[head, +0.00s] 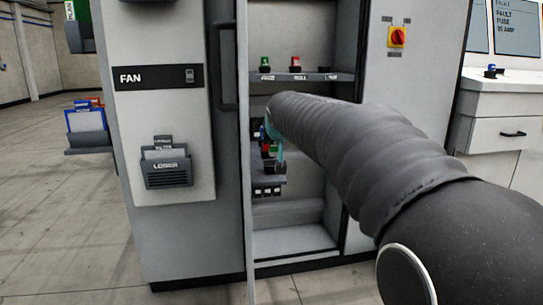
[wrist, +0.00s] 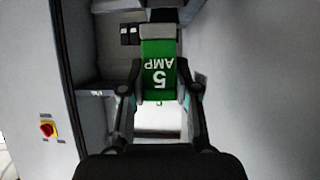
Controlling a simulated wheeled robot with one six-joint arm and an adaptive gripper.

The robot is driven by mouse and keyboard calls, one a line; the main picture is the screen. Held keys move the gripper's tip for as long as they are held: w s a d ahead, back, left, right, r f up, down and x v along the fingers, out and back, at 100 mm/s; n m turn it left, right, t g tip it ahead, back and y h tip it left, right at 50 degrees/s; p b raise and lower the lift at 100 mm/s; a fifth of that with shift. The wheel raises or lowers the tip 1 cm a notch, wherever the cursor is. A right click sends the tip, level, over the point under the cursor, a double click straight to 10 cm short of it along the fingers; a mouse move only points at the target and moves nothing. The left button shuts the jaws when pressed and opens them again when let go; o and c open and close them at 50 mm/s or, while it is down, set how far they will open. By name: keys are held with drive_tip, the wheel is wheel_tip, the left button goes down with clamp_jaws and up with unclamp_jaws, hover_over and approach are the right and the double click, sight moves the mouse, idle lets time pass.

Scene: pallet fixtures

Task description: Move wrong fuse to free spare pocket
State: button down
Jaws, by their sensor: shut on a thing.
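A green fuse (wrist: 159,68) marked "5 AMP" is between the fingers of my gripper (wrist: 160,98) in the wrist view; its lettering is upside down there. My gripper is shut on it. In the head view my arm hides most of the gripper, in front of the lower shelf (head: 268,180) in the open cabinet. Small blue, red and green parts show beside it, too small to tell apart. The upper shelf (head: 315,77) holds a green fuse (head: 265,63) and a red fuse (head: 296,63). Its right-hand label has no fuse visible above it.
The cabinet's left door (head: 160,100), marked "FAN", has a long handle (head: 226,65) beside the opening. The right panel carries a red and yellow switch (head: 397,36). A desk (head: 508,95) with a screen (head: 515,25) about a fuse fault stands at right. Floor is clear at front left.

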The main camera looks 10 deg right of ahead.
sight(272, 152)
drive_tip(key=shift+w+a+f, duration=0.1)
drive_tip(key=shift+a+f, duration=0.2)
drive_tip(key=shift+a, duration=0.1)
drive_tip(key=shift+f, duration=1.9)
drive_tip(key=shift+f+b, duration=0.15)
drive_tip(key=shift+b, duration=0.25)
drive_tip(key=c, duration=0.9)
unclamp_jaws()
drive_tip(key=shift+o, duration=0.2)
drive_tip(key=shift+r, duration=0.25)
drive_tip(key=v, duration=1.1)
drive_tip(key=shift+s, duration=0.45)
drive_tip(key=shift+s, duration=0.1)
